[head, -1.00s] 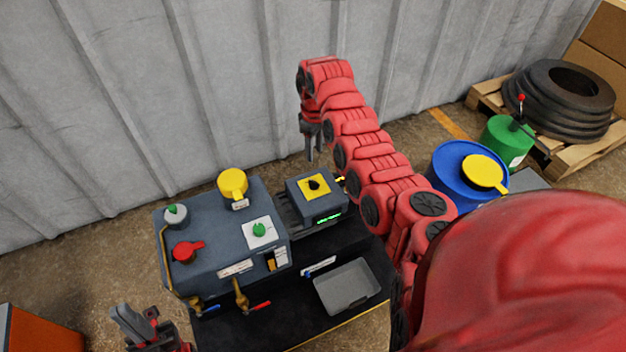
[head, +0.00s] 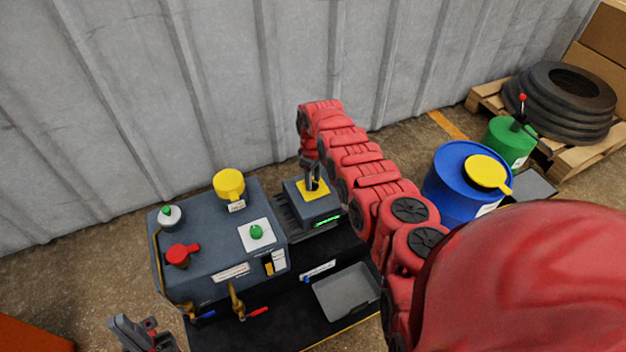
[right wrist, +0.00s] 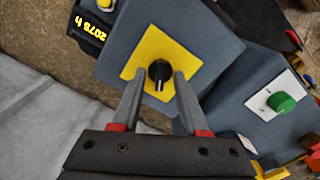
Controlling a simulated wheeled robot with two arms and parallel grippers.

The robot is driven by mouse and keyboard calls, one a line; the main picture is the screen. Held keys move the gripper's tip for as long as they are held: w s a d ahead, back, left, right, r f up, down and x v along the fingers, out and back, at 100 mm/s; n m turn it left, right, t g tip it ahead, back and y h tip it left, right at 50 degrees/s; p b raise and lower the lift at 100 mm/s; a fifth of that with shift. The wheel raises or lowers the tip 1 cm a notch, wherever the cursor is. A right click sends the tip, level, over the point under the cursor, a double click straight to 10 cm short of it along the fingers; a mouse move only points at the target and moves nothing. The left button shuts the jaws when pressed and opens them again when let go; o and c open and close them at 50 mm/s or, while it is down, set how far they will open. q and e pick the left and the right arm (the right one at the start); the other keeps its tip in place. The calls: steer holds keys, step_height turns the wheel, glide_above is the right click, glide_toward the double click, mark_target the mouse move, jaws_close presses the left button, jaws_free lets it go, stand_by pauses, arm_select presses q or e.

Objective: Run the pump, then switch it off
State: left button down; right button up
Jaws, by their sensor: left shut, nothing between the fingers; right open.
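In the right wrist view a black knob (right wrist: 160,71) with a pale mark sits on the yellow plate (right wrist: 185,46). My right gripper (head: 311,188) is above that plate; in the right wrist view its open fingers (right wrist: 160,88) stand on both sides of the knob, with a gap to each side. Whether the fingertips are level with the knob I cannot tell. My left gripper (head: 126,326) is shut and empty at the lower left, apart from the machine.
The larger grey-blue housing (head: 215,255) carries a green knob (head: 256,232), a red handle (head: 182,255), a yellow cap (head: 229,184) and brass valves in front. A grey tray (head: 347,291) lies to the right. A blue drum (head: 455,185) stands further right.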

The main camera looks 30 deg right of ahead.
jaws_close()
steer(key=shift+m, duration=0.3)
steer(key=shift+a+m+p, duration=0.1)
steer(key=shift+m+p, duration=0.35)
steer(key=shift+m, duration=0.45)
steer(key=m, duration=0.2)
steer(key=shift+m, duration=0.3)
steer(key=m, duration=0.3)
steer(key=shift+m, duration=1.9)
jaws_free()
